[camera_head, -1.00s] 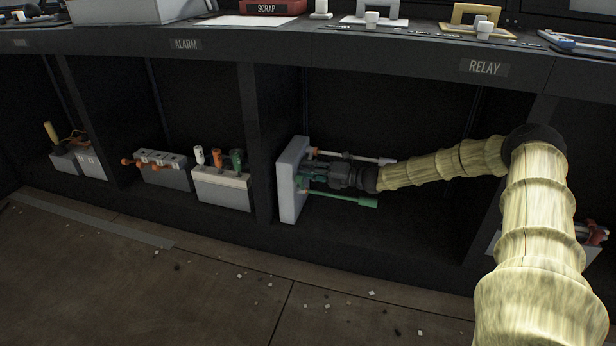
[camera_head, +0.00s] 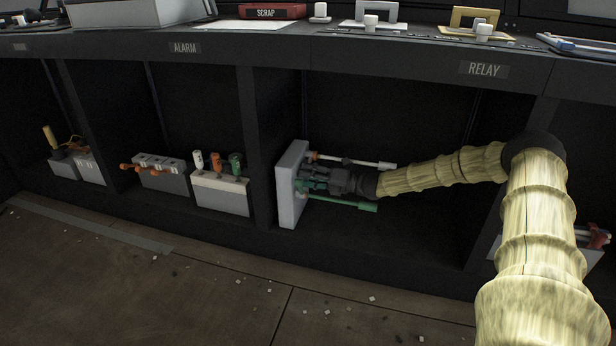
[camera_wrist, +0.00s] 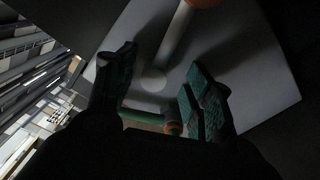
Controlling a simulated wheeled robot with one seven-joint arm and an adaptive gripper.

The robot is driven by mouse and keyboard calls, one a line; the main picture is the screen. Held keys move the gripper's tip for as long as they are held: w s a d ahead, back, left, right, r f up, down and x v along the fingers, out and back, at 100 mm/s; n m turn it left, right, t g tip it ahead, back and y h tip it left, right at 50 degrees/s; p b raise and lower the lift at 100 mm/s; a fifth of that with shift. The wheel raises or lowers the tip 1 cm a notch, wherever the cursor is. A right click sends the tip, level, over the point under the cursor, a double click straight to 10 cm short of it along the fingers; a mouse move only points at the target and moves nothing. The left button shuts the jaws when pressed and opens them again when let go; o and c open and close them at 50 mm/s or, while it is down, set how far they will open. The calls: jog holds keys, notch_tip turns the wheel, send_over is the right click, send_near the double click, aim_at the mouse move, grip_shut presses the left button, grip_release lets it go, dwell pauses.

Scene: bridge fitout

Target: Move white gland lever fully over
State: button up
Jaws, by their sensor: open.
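A pale grey plate (camera_head: 291,190) stands upright in the open bay under the RELAY label. A white lever (camera_head: 372,163) sticks out from its upper part, with orange near its base. A green lever (camera_head: 352,205) sticks out lower down. My gripper (camera_head: 308,180) is between the two levers, close to the plate's face. In the wrist view its fingers (camera_wrist: 163,82) are apart, and a white rod (camera_wrist: 174,45) rises from the plate (camera_wrist: 250,65) in the gap seen between them. I cannot tell whether the fingers touch the rod. A green rod with an orange part (camera_wrist: 172,128) shows below.
A dark post (camera_head: 258,150) stands left of the plate. Beyond it are a white box with several small levers (camera_head: 220,192) and a grey box with orange levers (camera_head: 163,176). The shelf edge with the RELAY label (camera_head: 484,70) runs above my arm. The floor in front is open, with small scraps.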

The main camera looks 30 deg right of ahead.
jog(key=shift+r, duration=0.1)
jog(key=p+v, duration=0.3)
jog(key=v, duration=0.4)
dwell(0.4)
